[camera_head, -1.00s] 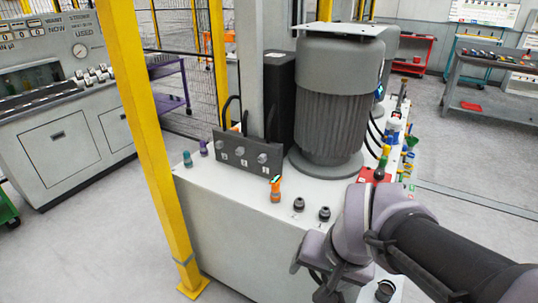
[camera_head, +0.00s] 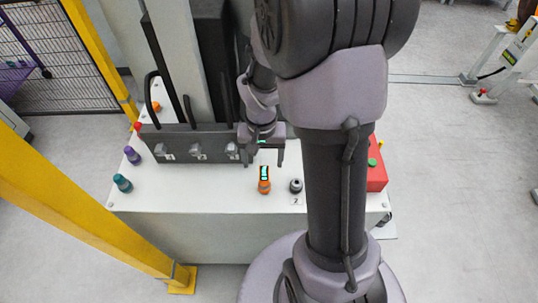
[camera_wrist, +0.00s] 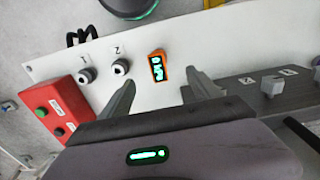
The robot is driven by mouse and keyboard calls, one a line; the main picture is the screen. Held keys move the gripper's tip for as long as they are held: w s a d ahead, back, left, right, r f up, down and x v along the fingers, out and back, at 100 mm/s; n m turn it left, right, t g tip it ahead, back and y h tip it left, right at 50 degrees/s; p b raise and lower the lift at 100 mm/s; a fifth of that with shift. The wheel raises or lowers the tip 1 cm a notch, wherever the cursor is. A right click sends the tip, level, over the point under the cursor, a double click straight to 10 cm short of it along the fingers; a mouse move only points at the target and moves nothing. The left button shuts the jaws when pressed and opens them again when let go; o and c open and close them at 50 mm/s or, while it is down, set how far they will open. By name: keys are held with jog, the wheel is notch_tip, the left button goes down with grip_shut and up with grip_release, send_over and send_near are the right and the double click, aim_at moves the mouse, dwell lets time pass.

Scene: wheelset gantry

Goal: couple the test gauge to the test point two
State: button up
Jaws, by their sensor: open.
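The test gauge (camera_head: 264,180), an orange piece with a lit green display, stands on the white top of the cabinet. It also shows in the wrist view (camera_wrist: 158,68). Test point two (camera_head: 296,186), a dark round fitting with a pale top, is just right of the gauge, with a "2" label in front. In the wrist view it (camera_wrist: 120,67) is left of the gauge, and test point one (camera_wrist: 86,76) is farther left. My gripper (camera_head: 263,161) is open and empty above the cabinet, its fingertips (camera_wrist: 162,82) close to the gauge but not around it.
A dark panel (camera_head: 182,143) with several numbered silver fittings stands behind the gauge. Teal (camera_head: 122,183) and purple (camera_head: 132,155) fittings are at the left end. A red button box (camera_head: 377,173) is at the right. A yellow post (camera_head: 80,205) rises at the front left.

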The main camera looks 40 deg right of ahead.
aim_at(264, 172)
jog(key=shift+w, duration=0.1)
jog(key=shift+s+d, duration=0.1)
jog(key=shift+s, duration=0.25)
notch_tip(264, 172, down, 9)
jog(key=b, duration=0.7)
jog(key=shift+w+f+b, duration=0.1)
jog(key=shift+b, duration=0.3)
dwell(0.4)
grip_shut()
dwell(1.2)
jog(key=shift+r, duration=0.25)
